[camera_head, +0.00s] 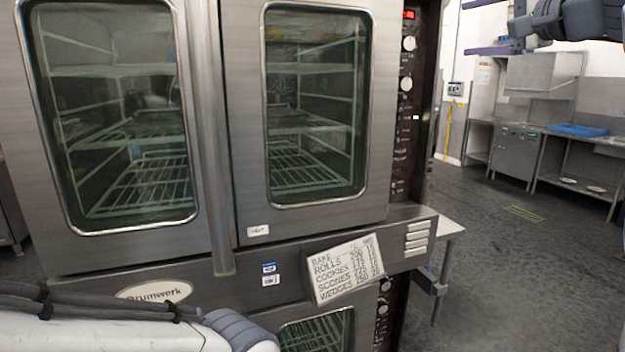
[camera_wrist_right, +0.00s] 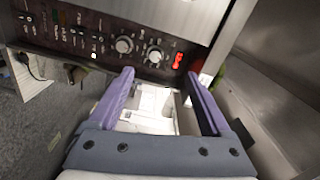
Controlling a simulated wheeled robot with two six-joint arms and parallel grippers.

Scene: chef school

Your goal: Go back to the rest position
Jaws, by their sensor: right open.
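My right gripper (camera_head: 470,28) is at the upper right of the head view, its two purple fingers apart and pointing left. In the right wrist view, the open gripper (camera_wrist_right: 158,76) has nothing between its fingers. It is in front of an oven control panel (camera_wrist_right: 85,38) with knobs and a red display, and I cannot tell the exact gap. My left arm crosses the lower left corner of the head view. Its gripper is out of the picture.
A large steel double-door oven (camera_head: 237,120) fills the left and middle, its doors shut. A paper list (camera_head: 343,268) is fixed below the doors. A small steel shelf (camera_head: 449,227) juts out at its right. Open dark floor (camera_head: 510,270) lies right, with steel counters behind.

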